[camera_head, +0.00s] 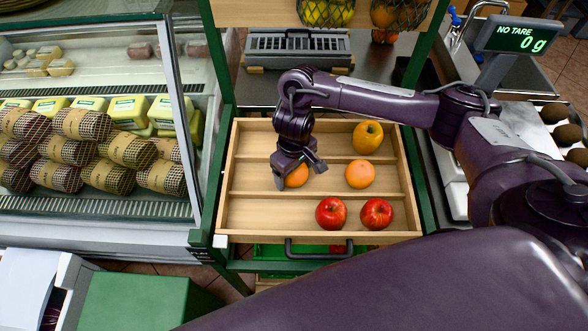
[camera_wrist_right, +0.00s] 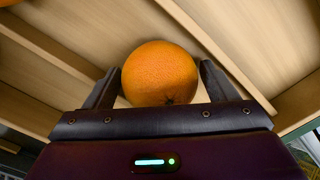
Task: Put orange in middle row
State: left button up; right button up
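A wooden drawer tray (camera_head: 270,147) has three rows split by dividers. My right gripper (camera_head: 299,172) points down into the middle row at its left part. An orange (camera_head: 297,176) sits there between its fingers, partly hidden by them. In the right wrist view this orange (camera_wrist_right: 160,73) lies between the two spread fingers, with narrow gaps beside it; the gripper looks open. A second orange (camera_head: 360,174) lies farther right in the middle row. My left gripper is not in view.
A yellow-orange fruit (camera_head: 368,136) lies in the back row at right. Two red apples (camera_head: 331,213) (camera_head: 376,213) lie in the front row. A glass display case (camera_head: 180,110) stands at left, a scale (camera_head: 515,38) at right.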

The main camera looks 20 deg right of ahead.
jog(key=shift+o, duration=0.7)
notch_tip(320, 180, up, 11)
jog(key=p, duration=0.4)
jog(key=shift+r, duration=0.65)
jog(key=shift+r+p, duration=0.1)
jog(key=shift+p, duration=0.2)
